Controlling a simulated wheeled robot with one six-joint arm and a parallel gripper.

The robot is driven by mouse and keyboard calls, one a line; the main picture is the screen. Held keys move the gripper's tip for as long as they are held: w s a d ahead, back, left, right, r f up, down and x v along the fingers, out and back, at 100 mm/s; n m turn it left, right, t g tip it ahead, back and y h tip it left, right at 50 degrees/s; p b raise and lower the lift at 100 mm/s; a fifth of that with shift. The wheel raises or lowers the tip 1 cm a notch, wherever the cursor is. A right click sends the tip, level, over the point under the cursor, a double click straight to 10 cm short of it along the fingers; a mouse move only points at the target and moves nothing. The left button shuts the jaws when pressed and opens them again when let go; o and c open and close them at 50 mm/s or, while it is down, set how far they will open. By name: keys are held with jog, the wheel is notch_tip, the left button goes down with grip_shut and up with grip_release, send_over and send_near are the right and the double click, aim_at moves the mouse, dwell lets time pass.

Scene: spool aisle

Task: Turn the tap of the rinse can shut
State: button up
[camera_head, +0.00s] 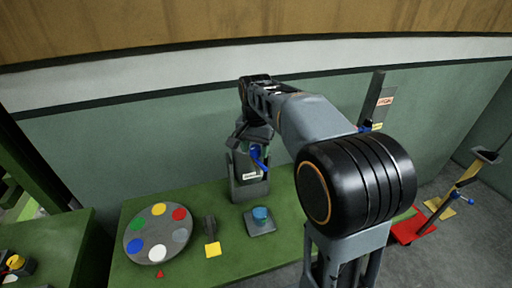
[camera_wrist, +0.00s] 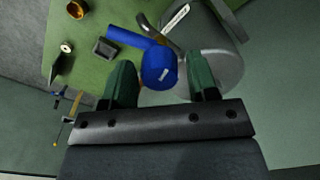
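The rinse can (camera_head: 249,187) is a grey container with a white label, standing at the back of the green bench by the wall. Its blue tap (camera_head: 259,158) faces the front right. In the wrist view the tap (camera_wrist: 158,66) shows as a round blue knob with a blue bar reaching to the upper left. The grey can (camera_wrist: 222,68) lies behind it. My gripper (camera_wrist: 162,74) is open, with one green finger on each side of the knob. I cannot tell if the fingers touch it. In the head view my gripper is at the can's top, partly hidden by my arm.
A round grey tray (camera_head: 133,246) with coloured discs lies at the bench's left. A red-based stand (camera_head: 410,231) is on the floor at right.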

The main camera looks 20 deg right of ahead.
jog(key=c, duration=0.7)
jog(key=n+p, duration=0.1)
jog(key=n, duration=0.6)
jog(key=shift+n, duration=0.3)
jog(key=n+p, duration=0.1)
jog(key=n, duration=0.5)
jog(key=shift+n, duration=0.3)
jog(key=shift+a+n, duration=0.1)
jog(key=shift+n, duration=0.2)
jog(key=o, duration=0.9)
